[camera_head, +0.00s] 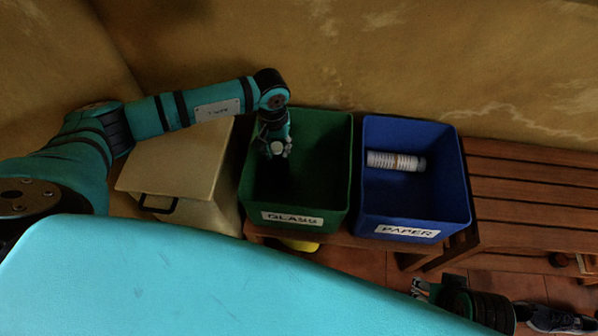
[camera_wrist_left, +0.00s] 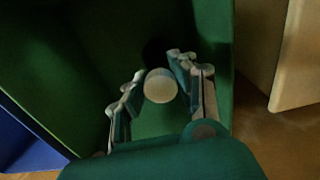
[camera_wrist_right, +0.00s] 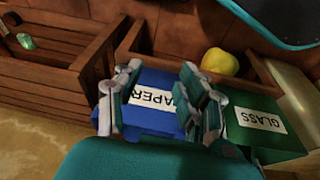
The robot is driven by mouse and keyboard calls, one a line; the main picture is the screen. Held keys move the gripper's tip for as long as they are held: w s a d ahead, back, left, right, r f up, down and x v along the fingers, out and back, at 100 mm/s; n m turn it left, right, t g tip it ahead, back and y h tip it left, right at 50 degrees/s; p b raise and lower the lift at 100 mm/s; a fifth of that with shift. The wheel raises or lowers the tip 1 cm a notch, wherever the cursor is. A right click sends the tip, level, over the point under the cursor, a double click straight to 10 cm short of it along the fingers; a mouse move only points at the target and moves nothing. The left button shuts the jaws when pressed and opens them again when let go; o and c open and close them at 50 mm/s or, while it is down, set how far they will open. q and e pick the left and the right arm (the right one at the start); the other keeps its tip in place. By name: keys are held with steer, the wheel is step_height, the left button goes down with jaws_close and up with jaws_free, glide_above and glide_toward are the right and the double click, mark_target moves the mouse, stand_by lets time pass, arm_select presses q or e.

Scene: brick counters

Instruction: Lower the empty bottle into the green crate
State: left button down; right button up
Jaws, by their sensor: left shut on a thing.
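The green crate (camera_head: 296,212), labelled GLASS, stands between a beige lidded box and a blue crate. My left gripper (camera_head: 276,148) is over the crate's left half, pointing down, and is shut on the bottle. In the left wrist view the bottle (camera_wrist_left: 160,87) shows as a pale round end between the fingers, with the green crate (camera_wrist_left: 70,75) around and below it. The bottle's body is mostly hidden, so I cannot tell how far it is from the crate floor. My right gripper (camera_wrist_right: 158,88) is open and empty, its fingers apart before the crates' fronts.
The blue crate (camera_head: 413,213), labelled PAPER, holds a white ribbed cylinder (camera_head: 396,161). The beige box (camera_head: 178,165) is left of the green crate. A slatted wooden bench (camera_head: 530,200) is at the right. A yellow object (camera_wrist_right: 219,63) lies below the crates.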

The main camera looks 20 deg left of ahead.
arm_select(q)
steer(key=shift+f+b, duration=0.3)
steer(key=shift+f, duration=0.05)
stand_by(0.3)
steer(key=c, duration=1)
jaws_free()
step_height(320, 180, up, 12)
